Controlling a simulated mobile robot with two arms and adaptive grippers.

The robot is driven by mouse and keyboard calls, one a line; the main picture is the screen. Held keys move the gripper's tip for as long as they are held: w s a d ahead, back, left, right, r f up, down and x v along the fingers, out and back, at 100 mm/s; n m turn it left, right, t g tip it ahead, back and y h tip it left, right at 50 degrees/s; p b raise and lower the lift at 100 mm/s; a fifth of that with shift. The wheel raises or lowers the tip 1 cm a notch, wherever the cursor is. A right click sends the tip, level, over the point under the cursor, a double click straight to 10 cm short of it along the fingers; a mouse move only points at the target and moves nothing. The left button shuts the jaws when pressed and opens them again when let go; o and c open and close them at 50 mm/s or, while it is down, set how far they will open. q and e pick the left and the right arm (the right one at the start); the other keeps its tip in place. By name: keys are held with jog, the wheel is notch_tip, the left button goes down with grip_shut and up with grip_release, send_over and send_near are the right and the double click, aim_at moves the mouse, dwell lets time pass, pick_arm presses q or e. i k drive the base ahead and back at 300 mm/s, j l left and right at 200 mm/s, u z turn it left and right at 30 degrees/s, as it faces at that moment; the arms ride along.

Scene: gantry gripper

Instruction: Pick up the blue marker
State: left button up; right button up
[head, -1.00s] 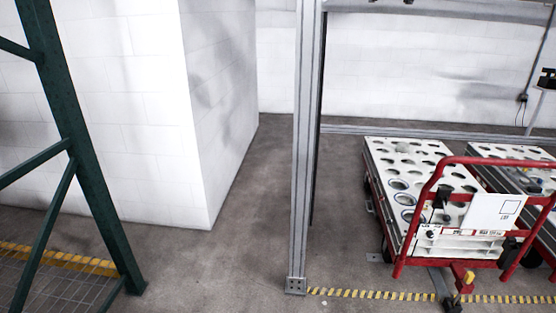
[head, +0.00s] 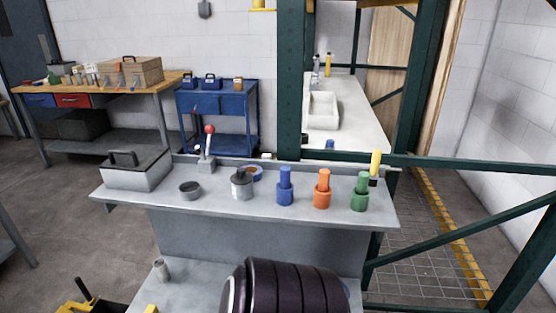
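A blue marker-like cylinder (head: 285,187) stands upright on the grey metal bench shelf (head: 220,211), its narrower top above a wider base. An orange one (head: 322,189) and a green one (head: 360,191) of the same shape stand to its right. I cannot tell whether each is one piece or a marker in a holder. Neither of my grippers shows in the head view, and nothing touches the blue cylinder.
A green frame (head: 460,237) stands at right.

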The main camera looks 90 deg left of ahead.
aim_at(285, 170)
jog(key=u, duration=2.25)
